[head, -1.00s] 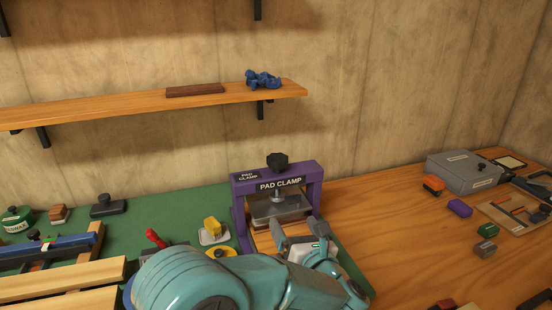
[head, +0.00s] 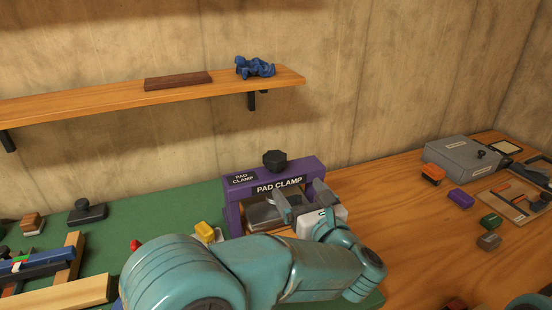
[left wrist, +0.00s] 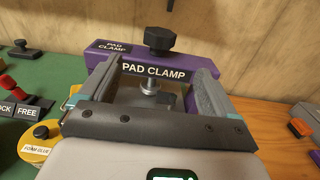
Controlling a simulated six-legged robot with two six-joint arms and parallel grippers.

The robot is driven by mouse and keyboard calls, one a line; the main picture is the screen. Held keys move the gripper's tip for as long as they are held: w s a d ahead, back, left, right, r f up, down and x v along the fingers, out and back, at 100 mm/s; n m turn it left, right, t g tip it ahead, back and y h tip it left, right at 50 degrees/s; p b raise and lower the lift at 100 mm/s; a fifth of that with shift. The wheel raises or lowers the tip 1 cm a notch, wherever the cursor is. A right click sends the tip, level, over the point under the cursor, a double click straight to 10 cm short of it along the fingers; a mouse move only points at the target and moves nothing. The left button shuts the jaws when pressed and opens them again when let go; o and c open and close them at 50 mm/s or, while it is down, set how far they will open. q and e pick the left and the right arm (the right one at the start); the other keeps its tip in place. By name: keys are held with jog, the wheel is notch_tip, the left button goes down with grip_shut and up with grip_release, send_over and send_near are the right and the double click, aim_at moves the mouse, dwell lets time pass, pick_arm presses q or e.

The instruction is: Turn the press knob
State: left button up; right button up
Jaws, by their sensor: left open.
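The purple press labelled PAD CLAMP (head: 232,208) stands on the green mat at the centre of the head view. Its black press knob (head: 275,161) sits on top of the crossbar. In the left wrist view the knob (left wrist: 159,40) is beyond and above my fingers. My left gripper (head: 301,199) is open and empty in front of the press, below the knob and apart from it. In the left wrist view, its two fingers (left wrist: 160,84) frame the label and the metal screw (left wrist: 149,86). My right gripper is not in view.
A wooden shelf (head: 110,107) with a brown block and a blue crumpled cloth hangs above. A grey box (head: 461,164) and several small blocks lie on the right. Bare wood lies right of the press.

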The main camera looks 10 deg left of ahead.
aim_at(280, 165)
pick_arm(q)
jog(key=p+x, duration=0.3)
jog(key=x, duration=0.9)
jog(key=shift+w+a, duration=0.35)
jog(key=shift+w, duration=0.2)
jog(key=c, duration=1)
